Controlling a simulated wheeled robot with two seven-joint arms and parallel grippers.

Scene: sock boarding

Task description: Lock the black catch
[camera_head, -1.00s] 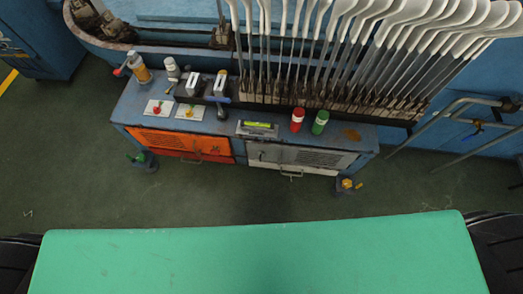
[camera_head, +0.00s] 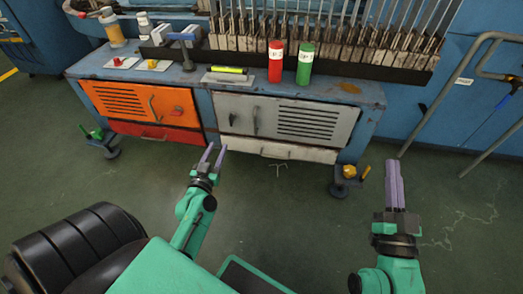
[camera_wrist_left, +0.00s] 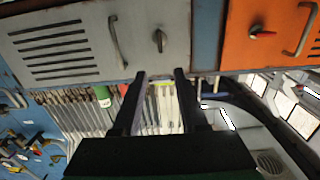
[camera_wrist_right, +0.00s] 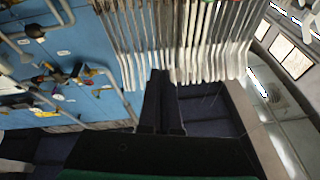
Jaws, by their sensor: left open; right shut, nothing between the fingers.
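The grey door (camera_head: 290,118) of the blue cabinet is closed flush. It carries a small dark catch (camera_head: 232,119) near its left edge and a dark handle (camera_head: 256,121) beside it. In the left wrist view, where the scene is inverted, the catch (camera_wrist_left: 159,41) stands roughly upright, next to the handle (camera_wrist_left: 116,41). My left gripper (camera_head: 214,152) is open and empty, in front of and below the catch, apart from it. My right gripper (camera_head: 394,168) is shut and empty, off to the right of the cabinet.
An orange door (camera_head: 130,102) with a red catch (camera_head: 178,111) is left of the grey one. A red bottle (camera_head: 275,62) and green bottle (camera_head: 305,64) stand on top. A metal rail (camera_head: 455,85) is at the right.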

